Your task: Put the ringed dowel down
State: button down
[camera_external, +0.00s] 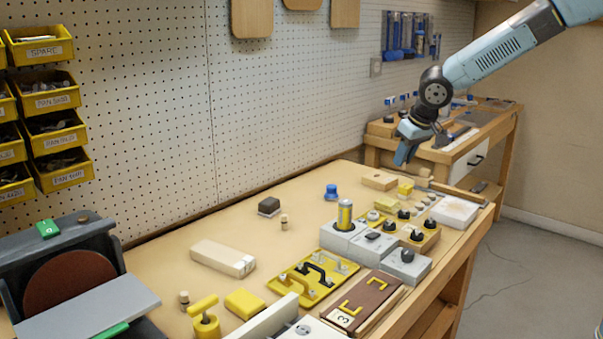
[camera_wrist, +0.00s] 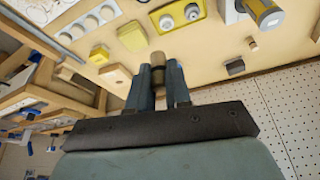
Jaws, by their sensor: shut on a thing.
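The ringed dowel (camera_wrist: 157,58) is a small tan wooden cylinder with a darker band. In the wrist view it sits between the tips of my gripper (camera_wrist: 158,72), which is shut on it. In the external view my gripper (camera_external: 403,158) points down above the far part of the bench (camera_external: 240,222), above a wooden block (camera_external: 380,181) and a yellow block (camera_external: 405,187). I cannot make out the held dowel there.
Small upright pegs (camera_external: 284,222) stand on the bench. A dark block (camera_external: 269,206), a blue knob (camera_external: 331,192), a pale long block (camera_external: 222,258) and a yellow handle plate (camera_external: 312,277) are around. Bare wood lies along the pegboard (camera_external: 290,100) side.

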jog(key=s+a+f, duration=0.3)
jog(key=f, duration=0.2)
jog(key=w+a+f, duration=0.2)
jog(key=a+f, duration=0.1)
jog(key=w+a+f, duration=0.6)
jog(key=a, duration=0.1)
jog(key=shift+w+f, duration=0.15)
jog(key=shift+w, duration=0.05)
jog(key=shift+w+a+f, duration=0.2)
jog(key=shift+a+f, duration=0.05)
jog(key=shift+f, duration=1.55)
jog(key=shift+f, duration=0.15)
jog(key=c, duration=1.1)
grip_release()
jog(key=shift+o, duration=0.2)
